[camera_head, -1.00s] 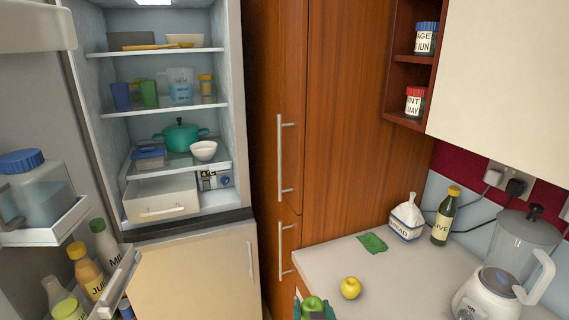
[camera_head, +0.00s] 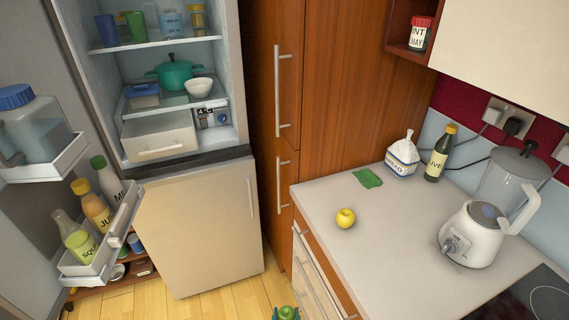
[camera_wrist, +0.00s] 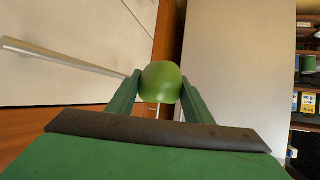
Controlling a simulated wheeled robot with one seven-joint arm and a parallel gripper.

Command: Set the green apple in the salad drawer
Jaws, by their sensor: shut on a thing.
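The green apple (camera_wrist: 160,83) is held between the two fingers of my gripper (camera_wrist: 159,88) in the wrist view. In the head view the apple (camera_head: 287,312) shows at the bottom edge, in my gripper (camera_head: 286,314), over the floor to the left of the counter front. The salad drawer (camera_head: 160,140) is the white box with a handle at the bottom of the open fridge. It appears pulled partly out. Its inside is mostly hidden from this angle.
The fridge door stands open at the left, its racks (camera_head: 100,255) holding bottles. A glass shelf (camera_head: 180,104) with a green pot (camera_head: 174,74) and white bowl (camera_head: 198,87) is above the drawer. A yellow apple (camera_head: 345,218) lies on the counter (camera_head: 330,255).

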